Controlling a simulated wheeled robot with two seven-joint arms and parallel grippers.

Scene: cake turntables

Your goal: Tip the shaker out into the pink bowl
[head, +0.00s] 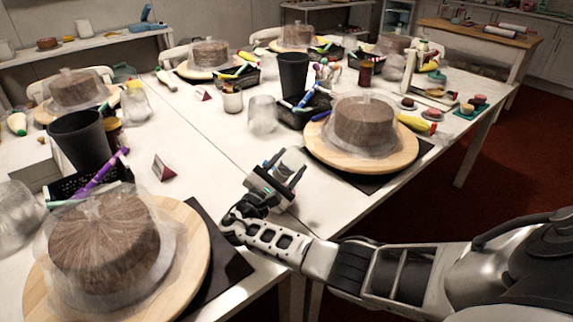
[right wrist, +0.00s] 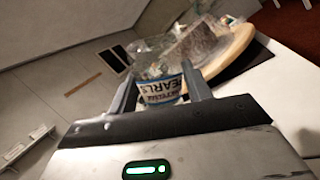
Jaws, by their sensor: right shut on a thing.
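My right gripper (head: 284,170) reaches over the front of the white table, between the two nearest cakes. It is shut on a clear shaker (head: 291,161). In the right wrist view the shaker (right wrist: 160,88) sits between the two fingers of the gripper (right wrist: 158,76). Its label reads "PEARLS" and appears tilted in that view; its contents are hard to make out. I cannot make out a pink bowl in either view. My left gripper is not in view.
A wrapped cake stands on a round wooden turntable (head: 318,150) at right, another on a turntable (head: 195,240) at front left. Black cups (head: 293,78), a clear jar (head: 263,116) and piping tubes stand behind. Bare tabletop (head: 215,150) lies between.

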